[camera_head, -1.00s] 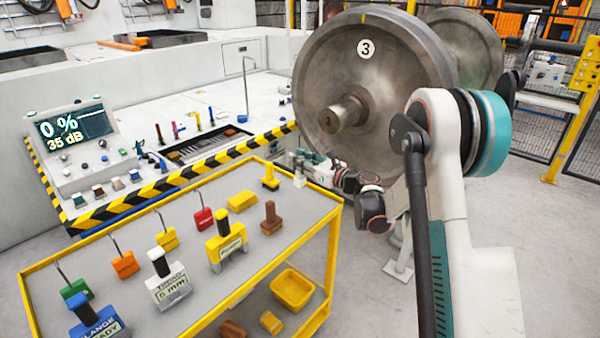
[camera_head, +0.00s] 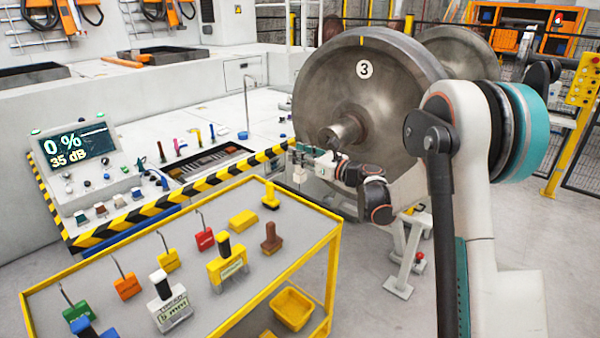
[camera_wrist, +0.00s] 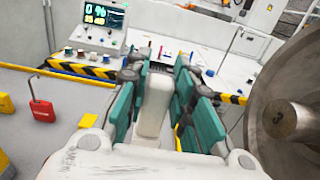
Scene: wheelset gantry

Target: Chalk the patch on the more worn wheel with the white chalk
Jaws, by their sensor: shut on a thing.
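The near wheel, marked 3 (camera_head: 320,95), stands upright on its axle in the head view. Its hub end (camera_wrist: 285,120) shows at the right edge of the wrist view. A short yellow mark sits at the top of its face. A second wheel (camera_head: 462,50) stands behind it, partly hidden. My gripper (camera_head: 301,158) is low in front of the near wheel's left side. Its teal fingers are shut on a white block (camera_wrist: 154,105), apparently the white chalk. The chalk looks apart from the wheel. I see no clear patch and cannot tell which wheel is more worn.
A yellow-edged cart (camera_head: 285,262) with tagged blocks and gauges stands at front left. Behind it is a striped-edge console with a screen (camera_head: 78,146) reading 0 % and 35 dB, and several coloured sticks. A grey stand (camera_head: 400,270) is below the wheel.

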